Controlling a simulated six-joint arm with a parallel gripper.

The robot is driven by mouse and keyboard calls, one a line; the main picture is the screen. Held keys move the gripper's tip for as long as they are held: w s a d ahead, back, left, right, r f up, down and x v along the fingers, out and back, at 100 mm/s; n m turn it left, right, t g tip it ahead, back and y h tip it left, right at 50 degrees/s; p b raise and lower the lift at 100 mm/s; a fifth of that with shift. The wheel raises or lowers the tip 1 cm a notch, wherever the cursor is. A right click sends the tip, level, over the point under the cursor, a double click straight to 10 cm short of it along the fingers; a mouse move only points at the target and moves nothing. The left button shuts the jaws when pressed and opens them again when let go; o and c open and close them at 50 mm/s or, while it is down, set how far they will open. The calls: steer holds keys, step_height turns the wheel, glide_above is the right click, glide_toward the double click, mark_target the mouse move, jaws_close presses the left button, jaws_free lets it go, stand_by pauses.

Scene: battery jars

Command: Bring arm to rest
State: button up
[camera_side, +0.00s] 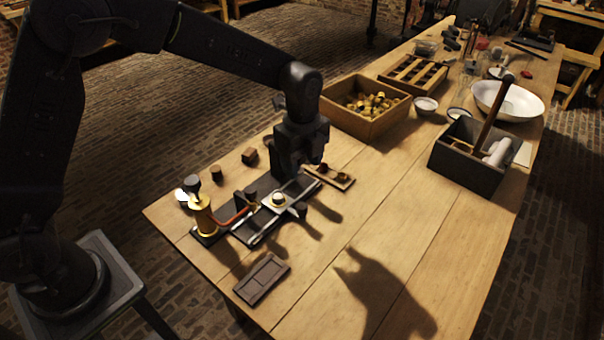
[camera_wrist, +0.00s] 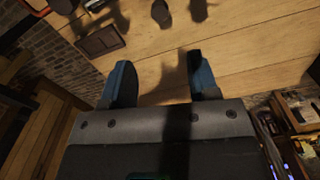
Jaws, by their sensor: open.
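My gripper (camera_side: 295,182) hangs from my dark arm above the near part of the wooden table, over or beside a dark base board with brass and metal fittings (camera_side: 278,200). In the wrist view, the two blue-sided fingers of my gripper (camera_wrist: 159,82) stand well apart. Only bare table and shadow show between them, so it holds nothing. From the side view I cannot tell whether a fingertip touches the fittings. A brass cylinder with a dark knob (camera_side: 204,217) stands at the left end of the board.
A dark slotted plate (camera_side: 262,279) lies at the table's near edge. A wooden box of brass pieces (camera_side: 340,112), a dark tool box (camera_side: 468,172) and a white basin (camera_side: 520,104) stand farther back. The table's middle and front right are clear.

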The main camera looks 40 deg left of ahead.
steer(key=shift+r, duration=0.2)
steer(key=s+a+r+n+t, duration=0.2)
steer(key=s+a+r+n, duration=0.2)
steer(key=s+r+n, duration=0.35)
steer(key=s+a+r+n+t, duration=0.2)
steer(key=s+a+r+n, duration=0.2)
steer(key=s+r+n, duration=0.4)
steer(key=s+a+f+n+t, duration=0.1)
steer(key=s+n, duration=0.3)
steer(key=s, duration=0.4)
steer(key=shift+s+a+f+n+t, duration=0.3)
steer(key=shift+s+a+f+n, duration=0.05)
steer(key=shift+a+f, duration=0.15)
